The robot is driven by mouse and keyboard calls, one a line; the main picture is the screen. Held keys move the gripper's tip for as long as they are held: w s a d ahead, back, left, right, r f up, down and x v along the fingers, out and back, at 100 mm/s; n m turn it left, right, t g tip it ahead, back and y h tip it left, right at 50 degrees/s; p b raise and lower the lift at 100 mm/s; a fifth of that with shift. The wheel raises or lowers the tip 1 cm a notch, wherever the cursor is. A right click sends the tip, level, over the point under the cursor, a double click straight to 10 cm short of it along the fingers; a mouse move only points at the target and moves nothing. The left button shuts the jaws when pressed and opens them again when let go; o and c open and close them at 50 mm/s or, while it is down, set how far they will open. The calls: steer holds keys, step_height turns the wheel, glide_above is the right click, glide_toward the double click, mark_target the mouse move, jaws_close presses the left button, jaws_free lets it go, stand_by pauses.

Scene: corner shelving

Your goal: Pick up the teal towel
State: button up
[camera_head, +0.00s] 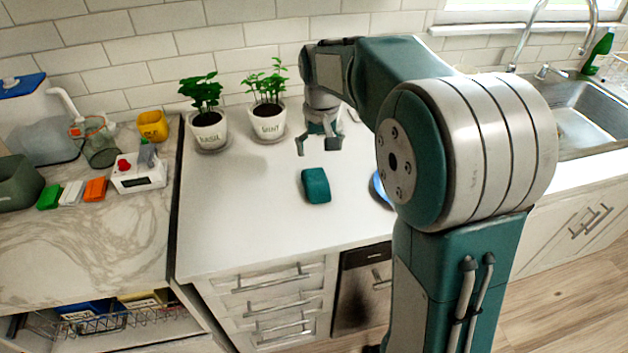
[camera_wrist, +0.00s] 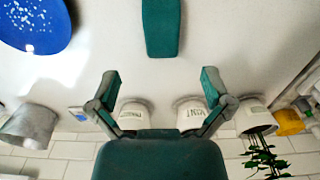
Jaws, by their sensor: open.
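The teal towel (camera_head: 316,185) is a small folded block lying on the white counter (camera_head: 240,225), in front of the potted plants. In the wrist view the towel (camera_wrist: 161,25) is at the top centre, cut off by the frame edge. My gripper (camera_head: 318,147) hangs above the counter, behind the towel in the head view. Its two fingers are spread apart and empty. In the wrist view the gripper (camera_wrist: 159,80) shows the fingers apart, with the towel beyond their tips and not between them. Nothing hides the towel in the head view.
A speckled blue plate (camera_wrist: 33,22) lies beside the towel, mostly hidden by my arm in the head view. Pots labelled basil (camera_head: 208,130) and mint (camera_head: 268,122) stand by the wall. A sink (camera_head: 580,115) is at right. Counter left of the towel is clear.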

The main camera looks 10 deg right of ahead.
mark_target(316, 179)
steer(key=shift+w+f, duration=0.9)
steer(key=shift+w, duration=0.05)
steer(key=shift+f, duration=0.35)
step_height(316, 179, down, 10)
steer(key=shift+w+a+f, duration=0.1)
steer(key=shift+w+a, duration=0.05)
steer(key=c, duration=0.8)
steer(key=shift+r, duration=0.3)
steer(key=r, duration=0.3)
steer(key=shift+s+r, duration=0.25)
steer(key=shift+s, duration=0.05)
steer(key=s+r, duration=0.4)
steer(key=r, duration=0.1)
steer(key=shift+s+r, duration=0.15)
steer(key=shift+s, duration=0.1)
steer(key=shift+s+r, duration=0.6)
steer(key=shift+s, duration=0.9)
steer(key=shift+s+r, duration=0.65)
steer(key=shift+s, duration=0.85)
steer(key=shift+s+r, duration=0.6)
steer(key=shift+s, duration=0.9)
